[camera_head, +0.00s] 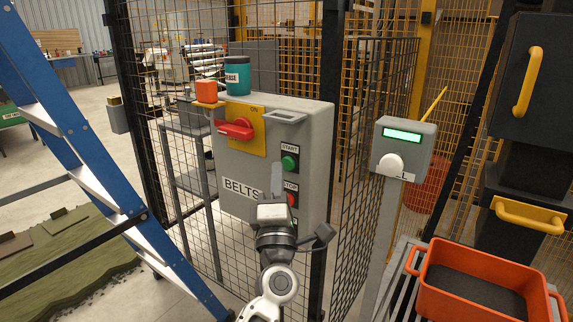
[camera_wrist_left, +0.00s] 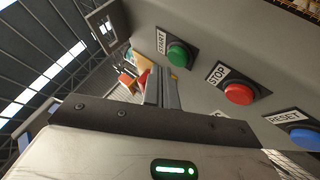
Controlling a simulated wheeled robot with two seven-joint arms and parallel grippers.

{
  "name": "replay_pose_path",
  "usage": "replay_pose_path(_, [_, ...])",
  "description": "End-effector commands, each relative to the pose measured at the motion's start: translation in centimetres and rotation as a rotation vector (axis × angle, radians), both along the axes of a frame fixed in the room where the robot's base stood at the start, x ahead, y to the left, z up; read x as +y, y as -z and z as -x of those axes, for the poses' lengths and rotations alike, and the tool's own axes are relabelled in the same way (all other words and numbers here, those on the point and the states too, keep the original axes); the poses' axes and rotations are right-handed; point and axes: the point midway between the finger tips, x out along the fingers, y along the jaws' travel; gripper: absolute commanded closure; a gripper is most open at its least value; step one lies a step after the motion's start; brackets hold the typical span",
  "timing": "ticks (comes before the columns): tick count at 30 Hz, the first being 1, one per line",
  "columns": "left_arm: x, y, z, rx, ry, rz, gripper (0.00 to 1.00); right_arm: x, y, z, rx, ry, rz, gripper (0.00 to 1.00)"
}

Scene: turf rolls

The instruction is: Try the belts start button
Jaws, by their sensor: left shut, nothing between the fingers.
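The grey BELTS control box (camera_head: 233,165) is mounted on the mesh fence. Its green START button (camera_head: 289,163) sits on the right part of the front face and also shows clear in the wrist view (camera_wrist_left: 178,54). My left gripper (camera_head: 277,168) is shut and empty, its fingers pointing up in front of the box, just left of the START button in the head view. In the wrist view its fingertips (camera_wrist_left: 158,73) are beside and below the START button; I cannot tell how far from the panel. My right gripper is not in view.
Below START are a red STOP button (camera_wrist_left: 238,93) and a blue RESET button (camera_wrist_left: 304,137). A red switch handle (camera_head: 236,129) sits on a yellow plate. A blue ladder (camera_head: 75,135) stands left.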

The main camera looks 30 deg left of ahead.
Motion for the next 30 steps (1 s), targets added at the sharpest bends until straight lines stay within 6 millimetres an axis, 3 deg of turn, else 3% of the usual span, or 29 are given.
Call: replay_pose_path(30, [-0.06, 0.0, -0.86, 0.0, 0.0, 0.0, 1.0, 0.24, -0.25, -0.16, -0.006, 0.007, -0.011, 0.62])
